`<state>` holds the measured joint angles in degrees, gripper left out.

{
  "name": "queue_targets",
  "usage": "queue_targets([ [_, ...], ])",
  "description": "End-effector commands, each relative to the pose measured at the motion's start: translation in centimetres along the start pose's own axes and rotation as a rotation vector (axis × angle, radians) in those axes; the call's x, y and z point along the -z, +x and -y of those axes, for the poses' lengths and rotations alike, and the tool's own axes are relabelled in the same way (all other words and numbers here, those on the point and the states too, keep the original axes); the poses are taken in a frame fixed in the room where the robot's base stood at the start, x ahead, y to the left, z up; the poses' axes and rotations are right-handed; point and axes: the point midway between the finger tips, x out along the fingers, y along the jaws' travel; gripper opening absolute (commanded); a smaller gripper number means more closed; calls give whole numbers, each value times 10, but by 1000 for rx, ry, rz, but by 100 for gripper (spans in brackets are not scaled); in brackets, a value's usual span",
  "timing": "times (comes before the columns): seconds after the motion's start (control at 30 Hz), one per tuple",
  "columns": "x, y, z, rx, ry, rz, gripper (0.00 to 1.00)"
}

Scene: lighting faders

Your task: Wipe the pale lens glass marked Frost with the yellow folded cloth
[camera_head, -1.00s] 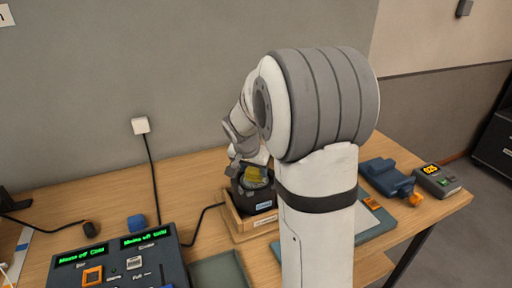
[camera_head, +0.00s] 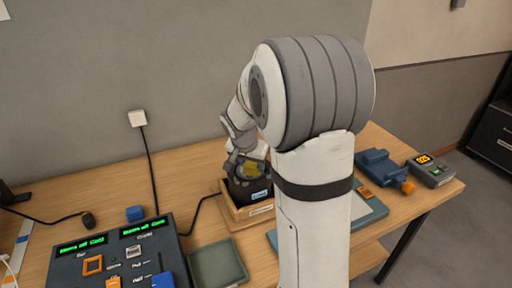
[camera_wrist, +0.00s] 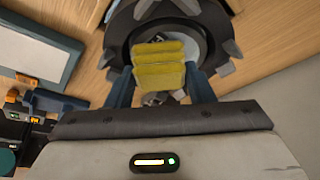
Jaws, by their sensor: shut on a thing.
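The yellow folded cloth (camera_wrist: 160,66) is pinched between the two blue fingers of my gripper (camera_wrist: 160,88), which is shut on it. The cloth lies over a dark, round, ribbed lamp housing (camera_wrist: 226,45) and hides part of the lens inside. Whether the cloth touches the glass I cannot tell. In the head view my gripper (camera_head: 238,166) is at the top of the dark lamp (camera_head: 242,191), with the yellow cloth (camera_head: 254,168) just showing. The lamp has a pale blue label that I cannot read.
The lamp stands in a wooden tray (camera_head: 238,221). A console with green displays (camera_head: 70,265) and a grey-green tray (camera_head: 218,265) are at front left. A blue device (camera_head: 376,163) and a small meter (camera_head: 432,172) stand right. My arm hides the table's middle.

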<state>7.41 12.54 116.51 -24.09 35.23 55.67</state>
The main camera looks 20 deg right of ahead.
Motion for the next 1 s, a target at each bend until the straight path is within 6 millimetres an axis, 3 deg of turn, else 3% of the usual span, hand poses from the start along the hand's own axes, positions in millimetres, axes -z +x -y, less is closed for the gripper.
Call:
queue_targets([
  [0.1,-3,0,-2,-1,0,1,23],
  [0.23,7,-23,-2,2,2,-2,23],
  [0.8,26,-69,-2,1,0,0,23],
  [1.0,30,-77,-2,1,0,1,23],
])
